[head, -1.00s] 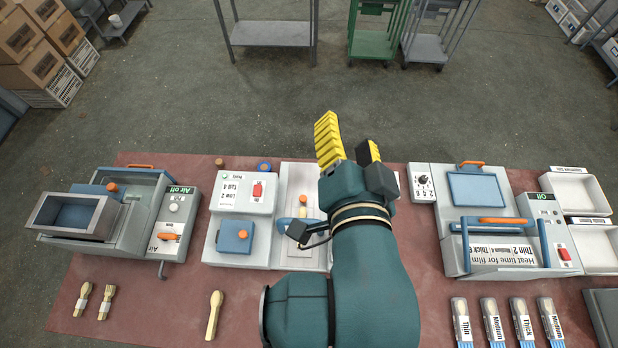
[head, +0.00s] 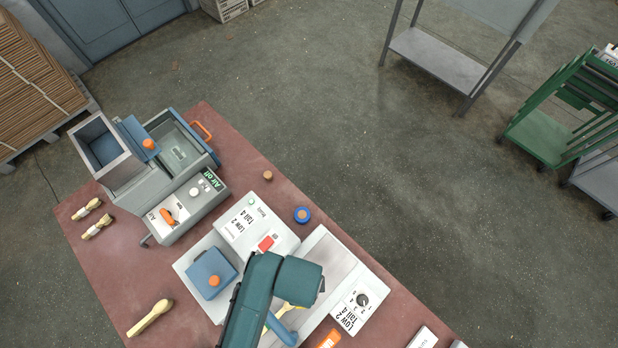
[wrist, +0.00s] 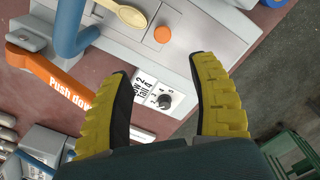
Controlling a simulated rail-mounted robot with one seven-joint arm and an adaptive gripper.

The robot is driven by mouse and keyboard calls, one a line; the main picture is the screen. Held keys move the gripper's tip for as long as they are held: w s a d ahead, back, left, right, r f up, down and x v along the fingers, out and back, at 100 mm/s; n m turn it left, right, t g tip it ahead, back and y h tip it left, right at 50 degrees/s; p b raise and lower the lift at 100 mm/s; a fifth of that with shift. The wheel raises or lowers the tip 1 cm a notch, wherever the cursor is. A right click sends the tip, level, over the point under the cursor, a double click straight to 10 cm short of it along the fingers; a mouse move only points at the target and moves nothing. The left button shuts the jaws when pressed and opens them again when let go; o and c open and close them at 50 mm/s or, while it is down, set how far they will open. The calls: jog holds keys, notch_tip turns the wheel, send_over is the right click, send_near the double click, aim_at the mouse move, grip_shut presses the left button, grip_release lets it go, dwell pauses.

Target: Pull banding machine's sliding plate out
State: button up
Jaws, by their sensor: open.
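The light grey machine (head: 335,258) at the bottom centre of the head view appears to be the banding machine. It has a dial panel marked Low 2, Tall 4, which also shows in the wrist view (wrist: 178,100). The wrist view shows a round orange knob (wrist: 162,34) on its grey plate, beside a wooden spoon (wrist: 128,15). I cannot tell the sliding plate's edges for certain. My gripper (wrist: 160,65) is open and empty above the machine, its yellow fingers spread around the view of the dial, with the knob beyond the fingertips.
A blue arched handle (wrist: 75,28) and an orange Push down lever (wrist: 62,82) lie left of my fingers. A blue block (head: 212,272) with an orange knob stands left of my arm. Another grey machine (head: 182,205) is farther left.

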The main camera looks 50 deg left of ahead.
jog(key=f, duration=0.8)
jog(key=f+b, duration=0.1)
jog(key=f, duration=0.6)
jog(key=shift+w+f, duration=0.2)
jog(key=shift+f, duration=0.15)
jog(key=shift+b, duration=0.3)
grip_shut()
